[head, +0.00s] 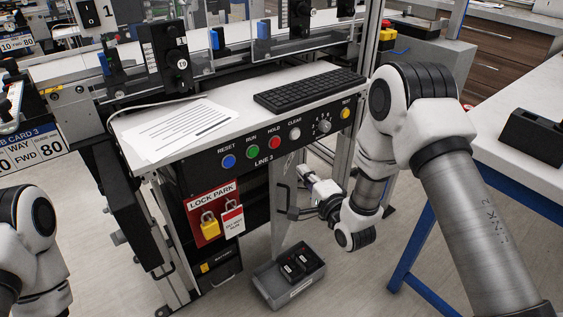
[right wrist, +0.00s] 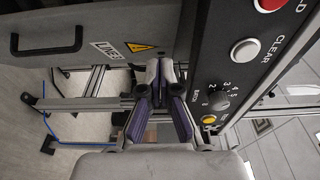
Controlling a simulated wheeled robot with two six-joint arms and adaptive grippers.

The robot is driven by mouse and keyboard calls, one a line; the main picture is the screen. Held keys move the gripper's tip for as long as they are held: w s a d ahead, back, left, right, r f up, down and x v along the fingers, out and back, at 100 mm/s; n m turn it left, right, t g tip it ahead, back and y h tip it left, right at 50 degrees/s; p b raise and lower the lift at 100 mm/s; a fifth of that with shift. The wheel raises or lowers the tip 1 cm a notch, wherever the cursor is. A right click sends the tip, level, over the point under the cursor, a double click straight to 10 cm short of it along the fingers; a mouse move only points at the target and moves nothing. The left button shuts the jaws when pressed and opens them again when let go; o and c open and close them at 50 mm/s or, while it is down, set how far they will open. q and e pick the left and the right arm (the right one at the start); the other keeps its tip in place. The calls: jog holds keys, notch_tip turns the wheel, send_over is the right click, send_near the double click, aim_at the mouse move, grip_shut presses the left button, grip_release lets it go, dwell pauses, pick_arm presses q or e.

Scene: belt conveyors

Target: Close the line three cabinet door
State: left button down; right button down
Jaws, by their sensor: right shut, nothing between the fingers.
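The line three cabinet (head: 178,177) stands under the LINE 3 control panel in the head view. Its grey door (head: 284,232) stands open at the right of the dark cabinet front; I cannot tell the exact angle. The door has a black handle (head: 281,198), which also shows in the right wrist view (right wrist: 46,38), beside a LINE3 label and a yellow warning triangle. My right gripper (head: 296,213) is at the door's right side, shut and empty. It also shows in the right wrist view (right wrist: 160,68). I cannot tell whether it touches the door. My left gripper is out of view.
A grey bin (head: 262,284) with dark items stands on the floor below the door. A red lock board (head: 212,208) with a padlock and tag hangs at the cabinet front. A keyboard (head: 310,90) and papers (head: 180,128) lie above. A blue-legged table (head: 420,240) stands at right.

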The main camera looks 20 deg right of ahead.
jog(key=w+a, duration=0.4)
jog(key=w, duration=0.2)
jog(key=shift+w, duration=0.25)
jog(key=shift+a, duration=0.15)
jog(key=w+a, duration=0.2)
jog(key=a, duration=0.1)
jog(key=shift+d, duration=0.1)
